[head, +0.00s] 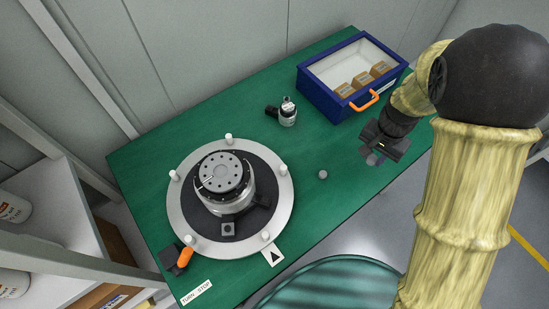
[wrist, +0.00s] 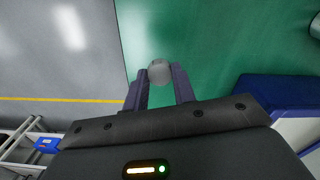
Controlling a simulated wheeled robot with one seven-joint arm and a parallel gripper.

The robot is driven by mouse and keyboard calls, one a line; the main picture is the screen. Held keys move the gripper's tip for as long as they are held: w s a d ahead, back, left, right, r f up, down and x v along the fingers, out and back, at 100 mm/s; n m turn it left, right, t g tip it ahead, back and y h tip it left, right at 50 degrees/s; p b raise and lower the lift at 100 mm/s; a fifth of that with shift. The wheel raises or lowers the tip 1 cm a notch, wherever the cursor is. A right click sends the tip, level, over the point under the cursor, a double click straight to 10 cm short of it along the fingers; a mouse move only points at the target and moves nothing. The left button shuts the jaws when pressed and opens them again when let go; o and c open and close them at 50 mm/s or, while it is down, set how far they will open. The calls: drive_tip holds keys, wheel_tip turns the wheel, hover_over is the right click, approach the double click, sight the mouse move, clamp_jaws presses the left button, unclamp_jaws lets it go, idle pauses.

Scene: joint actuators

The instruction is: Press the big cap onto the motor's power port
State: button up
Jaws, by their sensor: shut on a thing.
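My gripper (head: 375,154) is above the right part of the green table, shut on a grey round cap that looks like the big cap (head: 374,160). The cap also shows between the fingertips in the wrist view (wrist: 160,71). The large silver motor (head: 225,178) stands on a round turntable (head: 279,215) at the left, well away from my gripper. A black connector block with a round grey face (head: 228,229) projects from its front side; I cannot tell for certain if this is the power port. A smaller grey cap (head: 323,174) lies on the table between motor and gripper.
A small silver and black motor (head: 287,112) stands toward the back. A blue glass-topped box (head: 330,98) with an orange handle is at the back right. White pegs ring the turntable; an orange-handled stop (head: 184,257) is at its front left. The middle of the table is mostly clear.

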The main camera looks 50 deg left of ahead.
drive_tip(key=w+d+f, duration=0.3)
drive_tip(key=d+f, duration=0.2)
drive_tip(key=d, duration=0.4)
drive_tip(key=w+d+f+m, duration=0.1)
drive_tip(key=w+d+f, duration=0.2)
drive_tip(key=d, duration=0.6)
drive_tip(key=w+d+f, duration=0.3)
drive_tip(key=d+f, duration=0.4)
drive_tip(key=d, duration=0.2)
drive_tip(key=shift+d+m, duration=0.4)
